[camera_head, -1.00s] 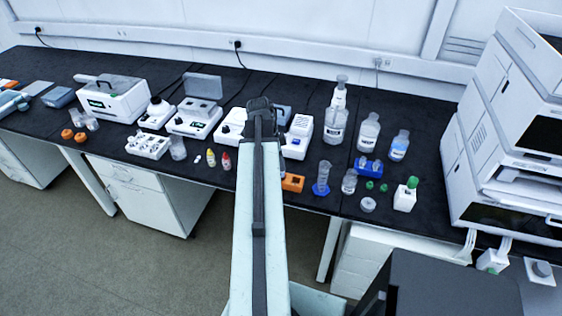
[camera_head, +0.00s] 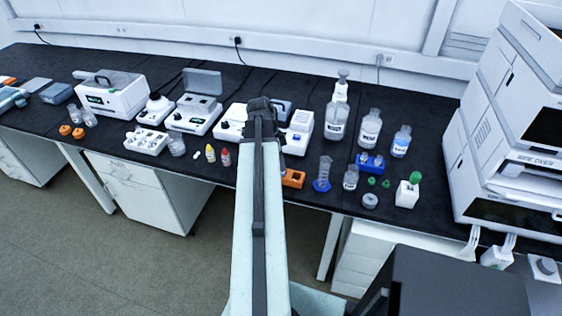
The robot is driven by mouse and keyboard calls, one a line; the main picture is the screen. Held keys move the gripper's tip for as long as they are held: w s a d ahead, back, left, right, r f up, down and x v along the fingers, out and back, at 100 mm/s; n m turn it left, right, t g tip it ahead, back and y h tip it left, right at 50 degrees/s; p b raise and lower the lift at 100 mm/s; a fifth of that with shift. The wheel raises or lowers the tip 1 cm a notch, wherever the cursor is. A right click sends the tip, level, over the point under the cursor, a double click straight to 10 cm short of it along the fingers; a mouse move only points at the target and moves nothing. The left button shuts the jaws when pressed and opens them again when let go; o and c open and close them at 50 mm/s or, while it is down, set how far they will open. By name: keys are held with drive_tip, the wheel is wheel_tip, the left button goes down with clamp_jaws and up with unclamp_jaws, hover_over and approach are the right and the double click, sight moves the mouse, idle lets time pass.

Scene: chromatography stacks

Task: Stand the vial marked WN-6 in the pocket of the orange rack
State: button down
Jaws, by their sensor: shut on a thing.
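The orange rack (camera_head: 293,179) sits near the front edge of the black bench, just right of my arm, which covers part of its left side. My gripper (camera_head: 262,105) is at the far end of my arm, over the bench and farther back than the rack. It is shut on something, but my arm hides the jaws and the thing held. The mark WN-6 cannot be read anywhere.
Right of the rack are a blue-based cylinder (camera_head: 323,174), a clear jar (camera_head: 350,179) and a blue rack (camera_head: 370,163). Tall bottles (camera_head: 369,130) stand behind them. White instruments (camera_head: 299,133) line the back. A stacked instrument (camera_head: 515,150) closes off the right.

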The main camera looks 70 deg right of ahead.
drive_tip(key=shift+f+b, duration=0.45)
drive_tip(key=shift+f, duration=0.1)
drive_tip(key=c, duration=1.1)
unclamp_jaws()
drive_tip(key=shift+c, duration=0.2)
drive_tip(key=o, duration=0.4)
drive_tip(key=shift+r, duration=0.15)
wheel_tip(320, 180, up, 7)
drive_tip(key=p, duration=0.7)
